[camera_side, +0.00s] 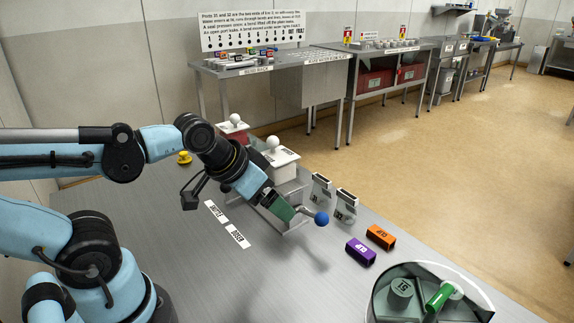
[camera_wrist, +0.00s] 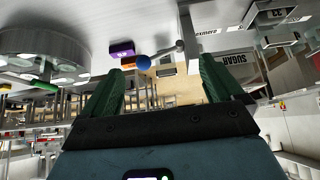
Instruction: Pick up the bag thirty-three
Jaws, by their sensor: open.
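A purple block (camera_side: 361,251) and an orange block (camera_side: 380,237) lie on the grey table, each with a small unclear label. The purple block also shows in the wrist view (camera_wrist: 122,48). My gripper (camera_side: 290,212) has green fingers, apart and empty, above the table to the left of both blocks. In the wrist view its fingers (camera_wrist: 161,65) stand wide apart. A blue ball knob (camera_side: 321,218) on a metal lever is close by the fingertips.
Two small labelled upright holders (camera_side: 345,205) stand behind the blocks. A round grey container (camera_side: 382,308) with canisters and a green-handled item sits front right. A white-topped box (camera_side: 272,160) is behind my wrist. Steel benches (camera_side: 272,66) line the wall. The front middle table is clear.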

